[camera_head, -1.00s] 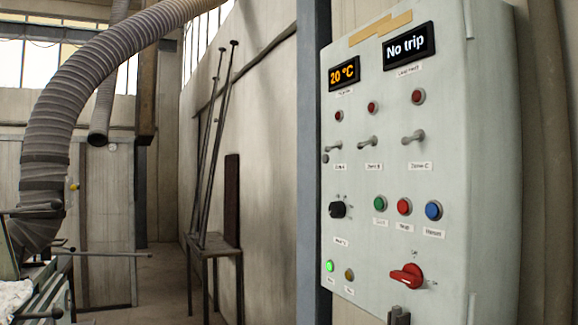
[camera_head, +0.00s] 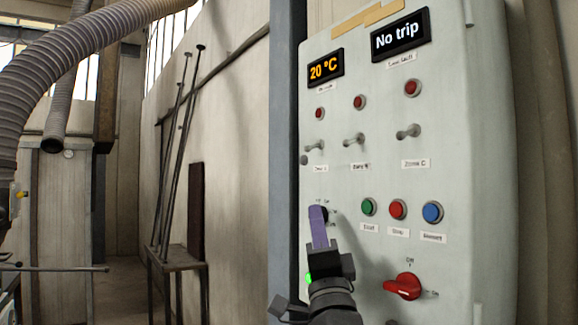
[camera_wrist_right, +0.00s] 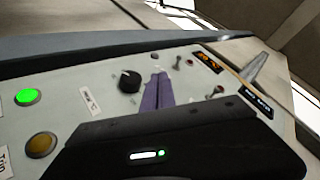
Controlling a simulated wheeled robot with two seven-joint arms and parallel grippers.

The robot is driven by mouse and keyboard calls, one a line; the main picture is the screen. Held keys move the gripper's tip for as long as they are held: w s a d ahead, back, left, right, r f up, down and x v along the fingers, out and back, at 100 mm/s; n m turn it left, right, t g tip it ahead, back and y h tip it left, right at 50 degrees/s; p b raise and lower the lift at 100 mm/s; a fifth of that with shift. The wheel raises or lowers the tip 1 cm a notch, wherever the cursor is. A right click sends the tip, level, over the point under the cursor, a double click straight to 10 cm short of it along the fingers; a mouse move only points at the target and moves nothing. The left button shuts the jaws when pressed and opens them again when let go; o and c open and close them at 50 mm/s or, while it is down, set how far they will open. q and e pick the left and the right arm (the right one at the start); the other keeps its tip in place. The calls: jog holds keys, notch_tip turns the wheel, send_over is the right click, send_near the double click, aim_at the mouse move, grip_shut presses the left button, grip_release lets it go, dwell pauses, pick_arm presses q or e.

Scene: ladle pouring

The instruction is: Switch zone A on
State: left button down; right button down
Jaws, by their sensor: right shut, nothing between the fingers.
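The zone A switch (camera_head: 314,147) is the leftmost of three metal toggle levers in a row on the pale grey control panel (camera_head: 470,180). Its lever points to the left and slightly down in the head view. A dark red round lamp (camera_head: 320,113) sits above it, with no visible glow. My right gripper (camera_head: 317,210) has purple fingers, shut and empty, below the zone A switch. In the head view the fingers partly cover a black rotary knob (camera_head: 325,216). The right wrist view shows the shut fingers (camera_wrist_right: 160,78) beside that knob (camera_wrist_right: 130,80).
Zone B (camera_head: 353,139) and zone C (camera_head: 408,131) toggles lie to the right. Green (camera_head: 369,207), red (camera_head: 397,210) and blue (camera_head: 432,212) buttons and a red rotary switch (camera_head: 404,286) are lower. Displays read "20 °C" (camera_head: 325,70) and "No trip" (camera_head: 400,40).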

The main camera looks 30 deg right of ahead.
jog(key=s+r, duration=0.1)
jog(key=s+r+m+h, duration=0.1)
jog(key=r, duration=0.1)
jog(key=shift+s+a+t, duration=0.15)
jog(key=shift+a+t, duration=0.05)
jog(key=shift+t, duration=0.1)
jog(key=shift+r, duration=0.15)
jog(key=p, duration=0.6)
send_near(313, 147)
jog(key=x, duration=0.5)
jog(key=shift+d+r, duration=0.15)
jog(key=shift+r, duration=0.15)
jog(key=shift+m+g+h, duration=0.4)
jog(key=shift+m+h, duration=0.1)
